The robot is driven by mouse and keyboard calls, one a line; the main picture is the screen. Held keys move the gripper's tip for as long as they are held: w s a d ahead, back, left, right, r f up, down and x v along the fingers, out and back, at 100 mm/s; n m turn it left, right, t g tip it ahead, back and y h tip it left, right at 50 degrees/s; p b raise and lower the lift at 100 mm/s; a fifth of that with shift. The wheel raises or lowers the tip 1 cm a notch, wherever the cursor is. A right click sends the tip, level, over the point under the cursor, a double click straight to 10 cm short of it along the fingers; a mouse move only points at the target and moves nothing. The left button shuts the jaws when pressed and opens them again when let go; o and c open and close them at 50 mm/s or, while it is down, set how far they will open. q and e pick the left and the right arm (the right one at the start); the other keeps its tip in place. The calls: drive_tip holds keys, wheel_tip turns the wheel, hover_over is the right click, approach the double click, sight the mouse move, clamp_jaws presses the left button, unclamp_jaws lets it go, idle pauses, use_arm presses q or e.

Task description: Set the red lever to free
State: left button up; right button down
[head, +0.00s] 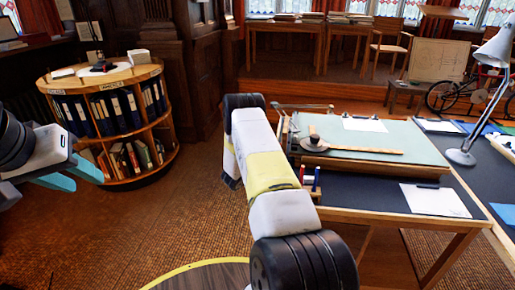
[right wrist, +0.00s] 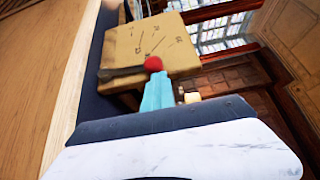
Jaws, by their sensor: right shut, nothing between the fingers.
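In the right wrist view, a red ball knob (right wrist: 153,64) sits at the end of a dark lever bar (right wrist: 122,72). The bar lies along the near edge of a tan wooden block (right wrist: 150,42) with fanned lines and small marks too blurred to read. My right gripper (right wrist: 156,80) has its teal fingers together and empty, with the tips right at the knob. I cannot tell whether they touch it. In the head view my right arm hides this gripper. My left gripper (head: 82,174) is at the far left, fingers apart and empty, away from the boards.
A drafting board (head: 425,160) with a paper sheet and wooden rule lies on the dark desk right of my right arm. A white lamp (head: 462,156) stands farther right. A round bookshelf (head: 122,72) stands at left, with bare floor (head: 185,215) before it.

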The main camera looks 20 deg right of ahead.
drive_tip(key=shift+r, duration=0.1)
